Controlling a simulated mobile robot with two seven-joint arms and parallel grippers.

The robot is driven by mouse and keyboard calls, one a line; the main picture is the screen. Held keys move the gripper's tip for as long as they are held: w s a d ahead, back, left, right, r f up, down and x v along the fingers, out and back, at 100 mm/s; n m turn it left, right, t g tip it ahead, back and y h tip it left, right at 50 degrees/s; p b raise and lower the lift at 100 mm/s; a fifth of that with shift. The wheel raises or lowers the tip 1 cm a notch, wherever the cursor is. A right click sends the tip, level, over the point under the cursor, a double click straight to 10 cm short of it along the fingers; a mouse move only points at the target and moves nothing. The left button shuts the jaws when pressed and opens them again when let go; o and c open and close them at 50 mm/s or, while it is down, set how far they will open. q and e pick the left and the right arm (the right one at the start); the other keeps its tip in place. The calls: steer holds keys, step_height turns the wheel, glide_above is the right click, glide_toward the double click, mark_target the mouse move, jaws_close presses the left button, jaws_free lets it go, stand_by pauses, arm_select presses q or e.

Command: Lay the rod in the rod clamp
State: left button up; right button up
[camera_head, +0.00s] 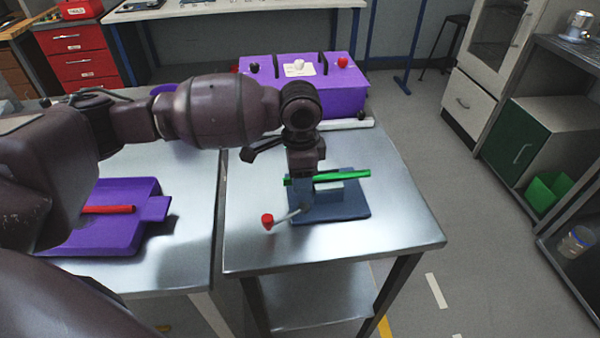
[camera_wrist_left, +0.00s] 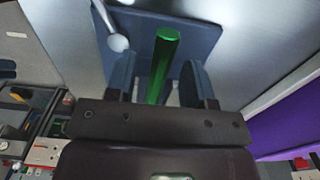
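A green rod (camera_head: 345,175) lies level across the rod clamp, whose blue base plate (camera_head: 350,209) rests on the metal table. The clamp's lever, with a red knob (camera_head: 267,221), sticks out to the front left. My left gripper (camera_head: 303,192) points down at the rod's left part. In the left wrist view its two fingers (camera_wrist_left: 159,82) stand apart on either side of the green rod (camera_wrist_left: 164,60), with gaps visible. The gripper and arm hide part of the clamp, so how the rod is seated there is unclear. My right gripper is not in view.
A purple tray (camera_head: 80,236) with a red rod (camera_head: 107,209) is on the left table. A purple box with knobs (camera_head: 335,95) stands at the table's back. The table's front right is clear. A shelf with a green bin (camera_head: 548,190) stands at the right.

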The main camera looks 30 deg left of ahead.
arm_select(q)
step_height(320, 180, up, 11)
steer(key=p, duration=0.2)
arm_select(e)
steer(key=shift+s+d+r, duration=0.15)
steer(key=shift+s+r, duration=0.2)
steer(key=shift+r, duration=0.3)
arm_select(q)
steer(key=shift+s+f, duration=0.1)
steer(key=shift+f, duration=0.1)
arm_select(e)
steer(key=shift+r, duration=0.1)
